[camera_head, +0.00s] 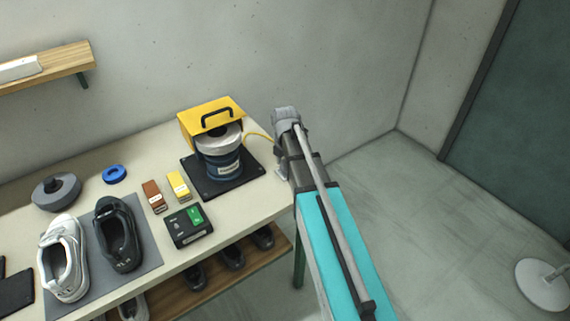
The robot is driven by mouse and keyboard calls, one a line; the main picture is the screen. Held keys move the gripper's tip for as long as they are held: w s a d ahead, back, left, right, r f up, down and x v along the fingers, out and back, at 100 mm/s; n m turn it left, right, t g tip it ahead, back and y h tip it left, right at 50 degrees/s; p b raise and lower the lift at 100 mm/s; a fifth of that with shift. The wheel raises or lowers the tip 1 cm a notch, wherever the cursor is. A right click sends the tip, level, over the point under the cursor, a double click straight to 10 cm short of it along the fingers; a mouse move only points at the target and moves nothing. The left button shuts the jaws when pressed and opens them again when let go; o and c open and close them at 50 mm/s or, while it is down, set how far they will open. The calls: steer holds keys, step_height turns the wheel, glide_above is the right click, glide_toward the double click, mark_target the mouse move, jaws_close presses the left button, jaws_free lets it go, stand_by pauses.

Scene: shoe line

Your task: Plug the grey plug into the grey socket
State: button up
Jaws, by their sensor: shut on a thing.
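My gripper (281,171) is at the right end of the table, mostly hidden behind my own wrist and forearm. Its fingertips cannot be made out. A yellow cable (259,136) runs from behind the yellow-topped machine (188,122) to the gripper and disappears behind my wrist. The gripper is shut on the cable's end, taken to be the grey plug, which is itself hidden. I cannot make out the grey socket in this view.
The machine stands on a black plate (246,168) on the table (262,205). Left of it lie a yellow block (178,186), a brown block (153,196), a black-green box (186,229), a blue ring (115,174) and shoes on a grey mat (147,258). A wall stands behind.

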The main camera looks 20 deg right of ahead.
steer(key=shift+f+b, duration=0.55)
steer(key=shift+f, duration=0.05)
stand_by(0.5)
steer(key=o, duration=1.2)
steer(key=shift+o, duration=0.2)
steer(key=shift+r, duration=0.1)
step_height(320, 180, up, 7)
steer(key=p, duration=0.7)
steer(key=shift+r+p, duration=0.2)
steer(key=shift+p, duration=0.15)
steer(key=shift+s+a+r+p, duration=0.15)
steer(key=shift+a+r+p, duration=0.25)
steer(key=shift+r+p, duration=0.3)
steer(key=shift+s+a+r+p, duration=0.15)
steer(key=shift+a+r+p, duration=0.3)
steer(key=shift+r+p, duration=0.25)
steer(key=shift+s+a+r+p, duration=0.15)
steer(key=shift+a+r+p, duration=0.25)
steer(key=shift+r+p, duration=0.3)
steer(key=shift+s, duration=0.1)
